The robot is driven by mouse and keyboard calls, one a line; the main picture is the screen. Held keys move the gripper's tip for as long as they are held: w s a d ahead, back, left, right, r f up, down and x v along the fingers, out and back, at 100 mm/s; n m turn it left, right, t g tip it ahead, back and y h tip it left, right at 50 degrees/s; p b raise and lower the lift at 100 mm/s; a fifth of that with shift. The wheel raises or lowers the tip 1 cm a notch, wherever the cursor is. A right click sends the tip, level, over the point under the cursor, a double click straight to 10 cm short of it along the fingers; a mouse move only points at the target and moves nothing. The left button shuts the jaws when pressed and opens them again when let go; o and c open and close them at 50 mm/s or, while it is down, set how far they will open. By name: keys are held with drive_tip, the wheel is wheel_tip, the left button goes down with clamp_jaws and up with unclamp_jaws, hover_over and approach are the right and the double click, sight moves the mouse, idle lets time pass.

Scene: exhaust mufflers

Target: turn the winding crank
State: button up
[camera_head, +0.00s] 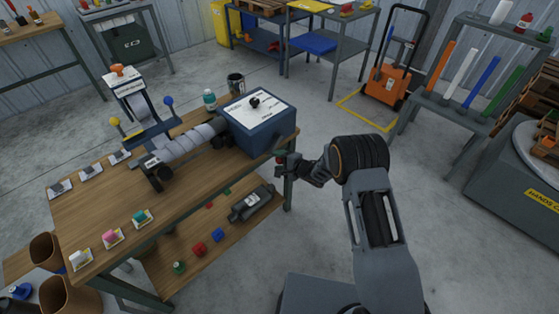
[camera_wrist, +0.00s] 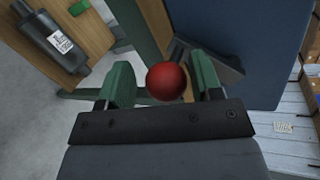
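The winding crank shows mainly as a round red knob (camera_wrist: 167,82), with a dark grey piece (camera_wrist: 218,66) behind it that may be its arm. The crank is at the right end of a blue box with a white top (camera_head: 262,108) on the wooden table; the box's blue side (camera_wrist: 258,45) fills the upper right of the wrist view. My gripper (camera_head: 281,158) is beside that end of the box. In the wrist view my gripper (camera_wrist: 164,82) is open, with a green finger on either side of the knob and small gaps showing. Whether the knob is fully between the fingertips is unclear.
A grey muffler (camera_head: 188,142) lies clamped along the table (camera_head: 130,190). A dark muffler (camera_head: 250,203) and coloured blocks lie on the lower shelf. A table leg stands close below my gripper. Open floor lies right of the table, before an orange cart (camera_head: 388,82).

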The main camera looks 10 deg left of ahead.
drive_tip(key=shift+o, duration=0.3)
drive_tip(key=shift+w+d+r, duration=0.1)
drive_tip(key=shift+w, duration=0.05)
drive_tip(key=shift+s+d+r, duration=0.2)
drive_tip(key=shift+d, duration=0.2)
drive_tip(key=v, duration=1.2)
drive_tip(key=shift+s+d, duration=0.3)
drive_tip(key=shift+d, duration=0.05)
drive_tip(key=shift+w, duration=0.1)
